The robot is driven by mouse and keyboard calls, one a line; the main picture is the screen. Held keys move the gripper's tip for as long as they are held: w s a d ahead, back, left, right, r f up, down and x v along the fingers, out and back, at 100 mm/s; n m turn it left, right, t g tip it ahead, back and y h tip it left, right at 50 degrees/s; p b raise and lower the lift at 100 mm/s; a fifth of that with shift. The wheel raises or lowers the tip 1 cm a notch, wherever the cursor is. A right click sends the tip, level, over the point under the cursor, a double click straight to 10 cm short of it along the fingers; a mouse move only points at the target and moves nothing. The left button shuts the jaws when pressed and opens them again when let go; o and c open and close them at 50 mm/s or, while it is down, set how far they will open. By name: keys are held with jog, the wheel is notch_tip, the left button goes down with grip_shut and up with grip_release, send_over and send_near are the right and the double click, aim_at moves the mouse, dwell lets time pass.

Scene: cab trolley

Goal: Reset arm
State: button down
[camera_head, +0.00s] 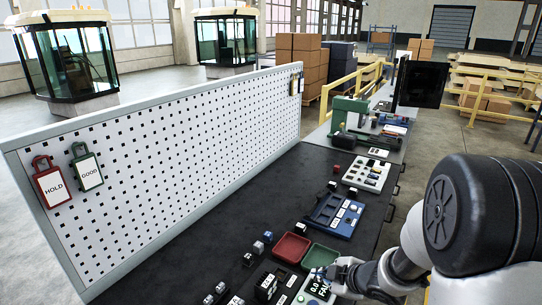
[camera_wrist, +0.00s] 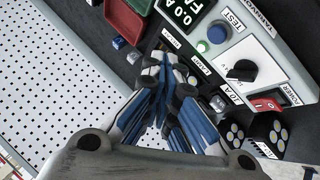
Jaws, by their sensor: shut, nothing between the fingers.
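My arm comes in from the right in the head view, and my gripper (camera_head: 345,273) is low at the bottom edge, beside the tester. In the wrist view my gripper (camera_wrist: 170,68) has its fingertips together with nothing between them. In the head view the tester (camera_head: 316,288) is partly cut off by the bottom edge.
A red tray (camera_head: 291,248) and a green tray (camera_head: 319,257) sit on the dark bench top (camera_head: 230,205). Several small blocks lie near them. A white pegboard (camera_head: 180,150) with red HOLD and green GOOD tags walls the left side. A blue tray (camera_head: 335,214) stands farther back.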

jog(key=s+d+r+m+h, duration=0.3)
jog(key=s+r+m, duration=0.15)
jog(key=r, duration=0.35)
jog(key=s+d+r+m+h, duration=0.4)
jog(key=r+m, duration=0.1)
jog(key=r, duration=0.3)
jog(key=s+a+r+m+g+y, duration=0.1)
jog(key=s+a+m, duration=0.2)
jog(key=s, duration=0.7)
jog(key=s+a+m+g+y, duration=0.1)
jog(key=s+a, duration=0.4)
jog(key=s, duration=0.5)
jog(key=shift+a+r+m+g+y, duration=0.2)
jog(key=shift+r+m+g+y, duration=0.3)
jog(key=shift+m, duration=0.45)
